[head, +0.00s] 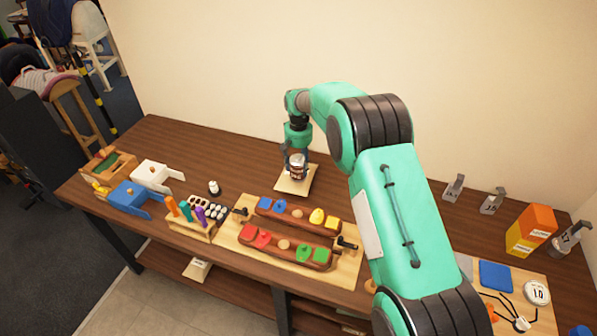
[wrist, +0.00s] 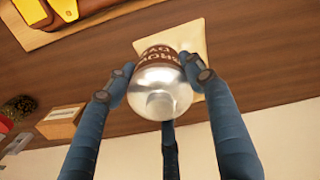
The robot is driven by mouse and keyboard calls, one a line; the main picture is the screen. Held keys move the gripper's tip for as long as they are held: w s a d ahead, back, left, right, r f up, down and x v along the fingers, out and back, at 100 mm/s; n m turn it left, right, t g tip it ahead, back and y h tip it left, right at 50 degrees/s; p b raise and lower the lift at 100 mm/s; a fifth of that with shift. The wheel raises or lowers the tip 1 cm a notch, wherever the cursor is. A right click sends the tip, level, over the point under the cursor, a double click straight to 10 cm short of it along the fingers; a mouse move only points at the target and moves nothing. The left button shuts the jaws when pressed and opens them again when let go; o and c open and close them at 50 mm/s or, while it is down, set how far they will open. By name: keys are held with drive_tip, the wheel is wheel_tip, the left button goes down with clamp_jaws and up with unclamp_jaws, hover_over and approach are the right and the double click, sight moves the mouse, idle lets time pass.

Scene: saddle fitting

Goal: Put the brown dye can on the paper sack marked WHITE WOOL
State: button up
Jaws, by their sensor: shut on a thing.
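The brown dye can (wrist: 160,78) has a brown label with white lettering, upside down in the wrist view, and a bare silver end facing the camera. My gripper (head: 297,170) is shut on it, with blue fingers around its sides. In the head view the can (head: 298,165) is upright over a flat cream paper sack (head: 297,187) near the wall. The sack (wrist: 188,36) also shows behind the can in the wrist view. Whether the can touches the sack I cannot tell. No marking on this sack is readable; the can and gripper cover part of it.
A board with wooden trays of coloured pieces (head: 290,240) lies in front. A small white-topped jar (head: 213,187) and a rack of bottles (head: 208,208) stand to the left. A small labelled sack (head: 196,269) is on the lower shelf. Bare table surrounds the cream sack's left side.

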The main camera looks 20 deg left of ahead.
sight(299, 156)
drive_tip(key=shift+f, duration=1.7)
drive_tip(key=shift+f, duration=0.1)
drive_tip(key=o, duration=1.5)
wheel_tip(299, 156, up, 12)
drive_tip(key=shift+r, duration=0.1)
drive_tip(key=shift+d, duration=0.1)
